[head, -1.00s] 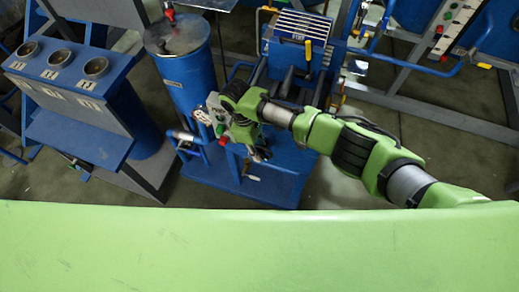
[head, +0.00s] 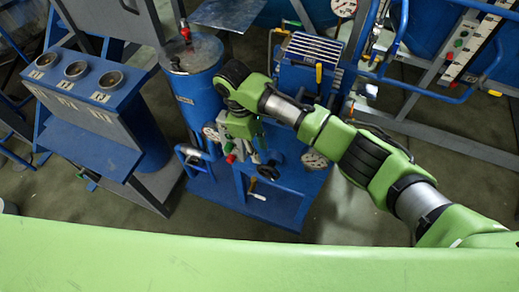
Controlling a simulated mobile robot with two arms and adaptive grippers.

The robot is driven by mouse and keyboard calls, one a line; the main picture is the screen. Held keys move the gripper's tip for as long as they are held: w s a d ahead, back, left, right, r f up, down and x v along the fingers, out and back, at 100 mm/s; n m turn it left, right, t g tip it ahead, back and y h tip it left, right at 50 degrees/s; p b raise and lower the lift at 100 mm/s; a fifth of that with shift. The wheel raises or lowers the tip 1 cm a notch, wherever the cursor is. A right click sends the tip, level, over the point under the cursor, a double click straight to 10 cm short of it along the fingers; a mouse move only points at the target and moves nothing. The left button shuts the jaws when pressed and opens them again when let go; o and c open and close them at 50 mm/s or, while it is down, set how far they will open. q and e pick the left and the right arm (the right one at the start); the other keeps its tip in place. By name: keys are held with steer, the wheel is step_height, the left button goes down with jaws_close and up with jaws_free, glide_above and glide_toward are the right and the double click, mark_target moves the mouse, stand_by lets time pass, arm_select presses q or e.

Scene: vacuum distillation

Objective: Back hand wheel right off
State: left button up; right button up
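My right arm reaches in from the right, and its green wrist hangs over the blue apparatus beside the tall blue cylinder (head: 205,95). The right gripper (head: 244,152) points down among the valves and pipes; its fingers are too small and cluttered to tell open from shut. A black hand wheel (head: 268,170) shows just right of and below it, apparently apart from it. A red knob (head: 229,159) is just left of the gripper. I cannot tell which wheel is the back one; others may be hidden by my arm. My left gripper is not in view.
A blue stand with several round cups (head: 75,70) is at the left. A gauge (head: 314,160) is under my forearm. A red-handled valve (head: 185,32) tops the cylinder. Blue pipe frames (head: 430,95) fill the right. Bare floor shows in front of the apparatus.

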mark_target(272, 168)
steer(key=shift+d+f, duration=0.15)
steer(key=shift+f, duration=0.05)
steer(key=s+d+r+t+y+p, duration=0.2)
steer(key=s+d+y, duration=0.1)
steer(key=d+y, duration=0.45)
steer(key=shift+h, duration=0.35)
steer(key=x, duration=0.9)
steer(key=p+x, duration=0.1)
steer(key=x, duration=0.3)
steer(key=shift+w+f, duration=0.35)
jaws_close()
